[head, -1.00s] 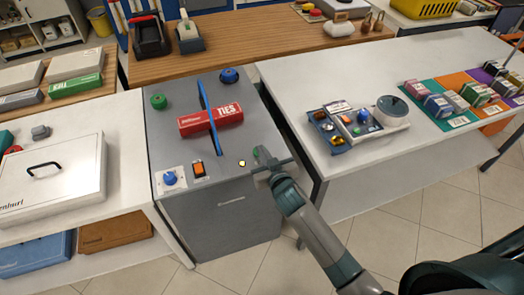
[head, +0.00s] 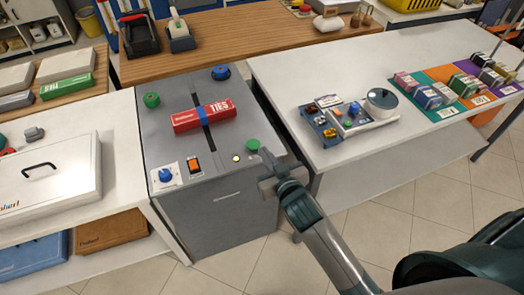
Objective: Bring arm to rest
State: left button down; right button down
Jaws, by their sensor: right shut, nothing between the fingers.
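My right gripper (head: 265,164) is shut and empty at the right front edge of the grey machine (head: 225,207), just right of and below its green button (head: 253,145). Its arm comes in from the lower right. A red box (head: 203,116) labelled TIES lies across the dark slot in the machine's top, with a blue band (head: 207,115) around its middle. My left gripper is not in view.
A white table (head: 350,170) with small devices stands right. A white case (head: 45,180) lies left.

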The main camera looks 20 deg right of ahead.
jog(key=shift+s, duration=0.15)
dwell(0.5)
jog(key=s+d+f+g, duration=0.15)
jog(key=s+f, duration=0.25)
jog(key=f, duration=0.8)
jog(key=s+a+f+n+g, duration=0.1)
jog(key=s+f+g, duration=0.3)
jog(key=f, duration=0.9)
jog(key=s+d+f+g, duration=0.1)
jog(key=s+f, duration=0.4)
jog(key=f, duration=0.7)
jog(key=s+d+f+g, duration=0.1)
jog(key=s+f+g, duration=0.1)
jog(key=s+f, duration=0.5)
jog(key=s+d+f+g, duration=0.2)
jog(key=s+f, duration=0.5)
jog(key=s, duration=1)
jog(key=s+d+f+g, duration=0.1)
jog(key=s+f+g, duration=0.2)
jog(key=s+f, duration=0.4)
jog(key=s, duration=0.5)
jog(key=shift+s+d+n+b, duration=0.15)
jog(key=shift+s+n+b, duration=0.15)
jog(key=shift+s+b, duration=0.1)
jog(key=shift+w+f, duration=0.1)
